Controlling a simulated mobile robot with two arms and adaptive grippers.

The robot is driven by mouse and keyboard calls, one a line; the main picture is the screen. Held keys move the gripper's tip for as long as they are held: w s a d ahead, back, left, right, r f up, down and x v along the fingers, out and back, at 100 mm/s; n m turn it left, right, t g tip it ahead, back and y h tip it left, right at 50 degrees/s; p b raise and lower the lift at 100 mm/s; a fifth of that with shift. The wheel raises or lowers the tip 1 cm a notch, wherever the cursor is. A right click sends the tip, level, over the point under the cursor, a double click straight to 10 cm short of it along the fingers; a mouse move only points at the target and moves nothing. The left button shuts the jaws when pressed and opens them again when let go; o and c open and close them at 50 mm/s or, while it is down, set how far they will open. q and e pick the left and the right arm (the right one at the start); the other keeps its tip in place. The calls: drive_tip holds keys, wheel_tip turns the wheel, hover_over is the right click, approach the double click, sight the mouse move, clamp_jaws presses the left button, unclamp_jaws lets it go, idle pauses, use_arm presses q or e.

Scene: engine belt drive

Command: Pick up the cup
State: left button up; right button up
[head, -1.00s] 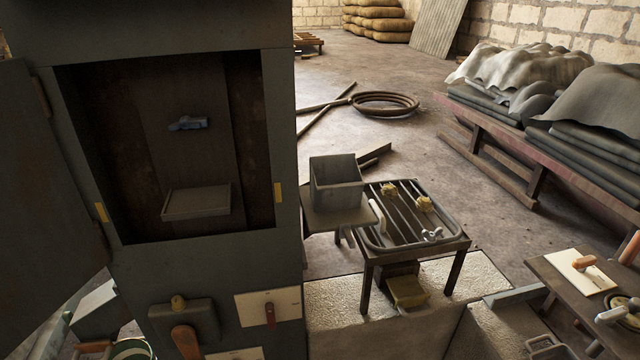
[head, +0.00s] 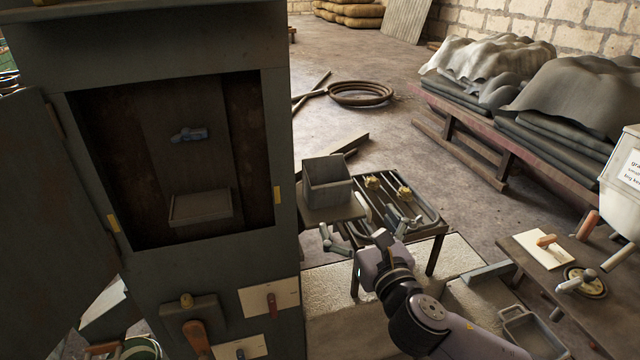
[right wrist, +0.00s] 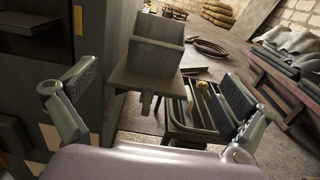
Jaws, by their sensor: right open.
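I cannot make out a cup for certain in either view. My right gripper (head: 367,232) is open and empty in front of the small table with a slatted tray (head: 425,208). In the right wrist view its two fingers stand wide apart, with the gripper (right wrist: 150,105) facing the square open box (right wrist: 155,48) on a stand. The box (head: 328,183) also shows in the head view, beyond and left of the gripper. The arm and gripper hide part of the table. My left gripper is not in view.
A dark cabinet (head: 282,120) with an open front stands at the left, holding a small tray (head: 201,208) and a blue piece (head: 189,134). A low bench (head: 510,240) is at the right.

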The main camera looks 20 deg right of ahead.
drive_tip(key=p, duration=0.3)
approach(323, 166)
drive_tip(key=shift+w+d+f, duration=0.15)
drive_tip(key=shift+w+f, duration=0.05)
drive_tip(key=shift+w, duration=0.15)
drive_tip(key=w, duration=0.1)
drive_tip(key=w+p, duration=0.1)
drive_tip(key=w, duration=0.1)
drive_tip(key=w+p, duration=0.1)
drive_tip(key=shift+w+a+r, duration=0.2)
drive_tip(key=shift+w+r, duration=0.05)
drive_tip(key=shift+w+f, duration=0.1)
drive_tip(key=shift+w, duration=0.3)
drive_tip(key=shift+s, duration=0.1)
drive_tip(key=shift+c, duration=0.6)
drive_tip(key=c, duration=1.1)
